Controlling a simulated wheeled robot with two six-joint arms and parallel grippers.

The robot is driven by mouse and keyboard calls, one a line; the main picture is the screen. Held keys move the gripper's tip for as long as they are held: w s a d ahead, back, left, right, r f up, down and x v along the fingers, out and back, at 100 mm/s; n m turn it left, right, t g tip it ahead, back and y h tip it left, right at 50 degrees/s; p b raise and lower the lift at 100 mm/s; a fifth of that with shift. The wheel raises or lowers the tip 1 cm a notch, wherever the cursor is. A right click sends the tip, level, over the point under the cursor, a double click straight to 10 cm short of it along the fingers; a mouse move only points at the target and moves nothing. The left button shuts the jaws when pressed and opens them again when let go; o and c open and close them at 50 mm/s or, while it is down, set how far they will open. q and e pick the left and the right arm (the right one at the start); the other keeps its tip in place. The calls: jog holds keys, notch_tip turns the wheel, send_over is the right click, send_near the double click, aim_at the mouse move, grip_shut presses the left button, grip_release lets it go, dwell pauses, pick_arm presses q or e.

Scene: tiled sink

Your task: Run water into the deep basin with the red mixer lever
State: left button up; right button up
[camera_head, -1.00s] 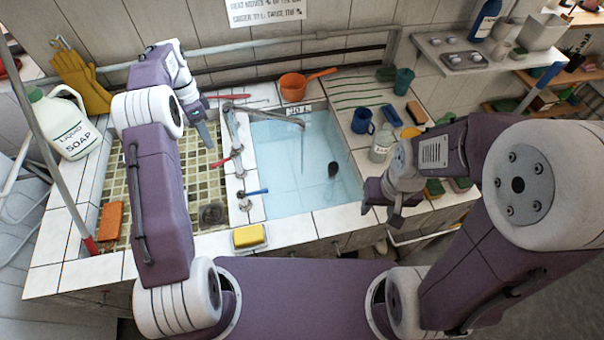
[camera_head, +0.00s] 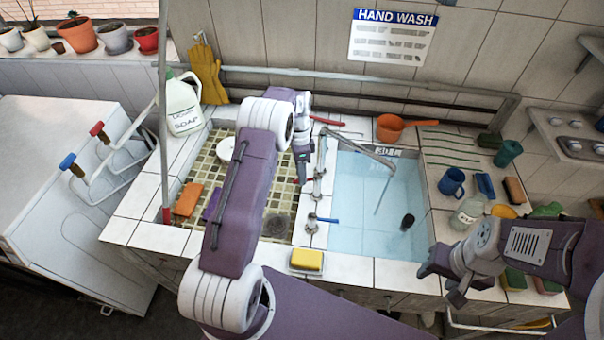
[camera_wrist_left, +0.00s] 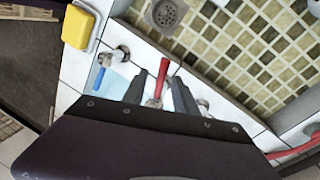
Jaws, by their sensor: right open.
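The red mixer lever (camera_wrist_left: 162,82) shows in the left wrist view between the two fingers of my left gripper (camera_wrist_left: 160,90), with gaps on both sides. In the head view my left gripper (camera_head: 302,180) is low beside the mixer (camera_head: 320,180) and hides most of the lever. A blue lever (camera_head: 327,220) sits nearer the front. The spout (camera_head: 360,146) reaches over the deep basin (camera_head: 350,235), which holds blue-looking water. A thin pale line hangs below the spout tip; I cannot tell whether it is running water. My right gripper (camera_head: 452,284) is open and empty near the basin's front right corner.
A shallow tiled basin (camera_head: 228,183) lies left of the mixer. A yellow sponge (camera_head: 307,260) sits on the front ledge. An orange pan (camera_head: 390,127) stands behind the deep basin. Mugs, a bottle (camera_head: 468,211) and sponges crowd the right drainboard.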

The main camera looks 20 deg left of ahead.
pick_arm(q)
jog(key=shift+s+a+f, duration=0.1)
jog(key=shift+a+f, duration=0.15)
jog(key=shift+f, duration=0.3)
jog(key=shift+d, duration=0.15)
jog(key=c, duration=0.4)
grip_shut()
dwell(0.5)
